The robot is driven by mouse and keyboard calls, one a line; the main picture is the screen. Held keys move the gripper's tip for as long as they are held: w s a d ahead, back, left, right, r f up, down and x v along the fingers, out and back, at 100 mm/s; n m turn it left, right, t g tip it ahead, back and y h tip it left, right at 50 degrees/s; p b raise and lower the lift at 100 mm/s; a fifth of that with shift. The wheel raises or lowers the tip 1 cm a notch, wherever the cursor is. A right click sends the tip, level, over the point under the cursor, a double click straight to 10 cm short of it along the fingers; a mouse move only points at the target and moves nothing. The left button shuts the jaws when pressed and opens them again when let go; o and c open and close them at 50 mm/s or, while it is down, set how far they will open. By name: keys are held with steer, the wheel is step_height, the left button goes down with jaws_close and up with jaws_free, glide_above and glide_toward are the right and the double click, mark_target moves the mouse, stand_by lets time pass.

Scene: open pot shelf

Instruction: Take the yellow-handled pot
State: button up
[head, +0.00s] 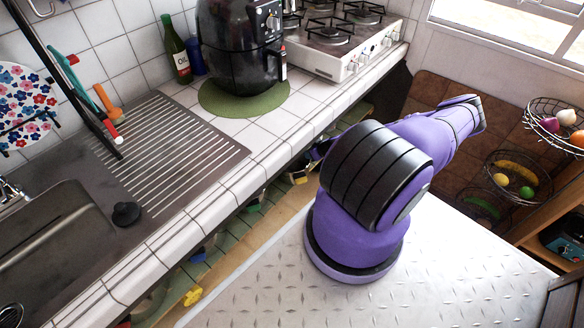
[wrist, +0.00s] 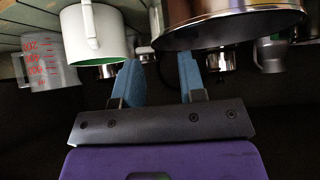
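My gripper (wrist: 160,62) shows in the wrist view with its two blue fingers apart and nothing clearly between them. A white pot-like vessel (wrist: 95,35), green inside, is just left of the fingers. A large brown pot (wrist: 232,22) is to the right, its rim close to the right finger; contact cannot be told. No yellow handle shows in the wrist view. In the head view, a small yellow piece (head: 193,296) sticks out below the counter, perhaps a handle; its pot is hidden. My gripper is hidden in the head view.
The counter edge (head: 205,200) overhangs the shelf in the head view. An air fryer (head: 238,50) and stove (head: 345,40) stand on top. Wire baskets (head: 512,172) hang at right.

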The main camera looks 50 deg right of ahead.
steer(key=shift+d+x, duration=0.2)
steer(key=shift+x, duration=1.2)
steer(key=shift+d+x, duration=0.15)
steer(key=shift+x, duration=1.2)
steer(key=shift+r, duration=0.15)
jaws_close()
steer(key=shift+a, duration=0.1)
